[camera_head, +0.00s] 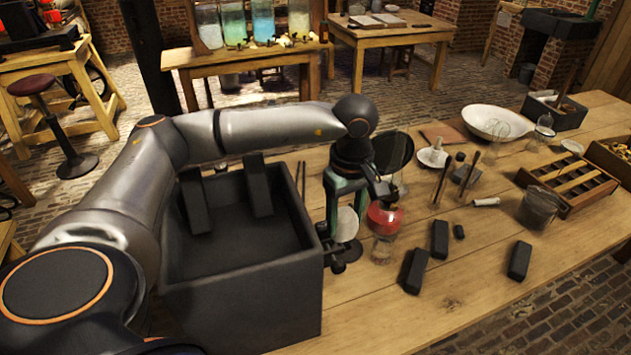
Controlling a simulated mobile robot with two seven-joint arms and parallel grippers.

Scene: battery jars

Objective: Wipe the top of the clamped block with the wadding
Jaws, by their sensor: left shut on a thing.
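My right gripper is not in view.
The large dark trough (245,300) stands left of the clamp, with dark slabs (194,202) inside it. Several dark blocks (440,239) lie on the bench at right. A white bowl (490,121) and a slotted wooden rack (568,184) stand farther right.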

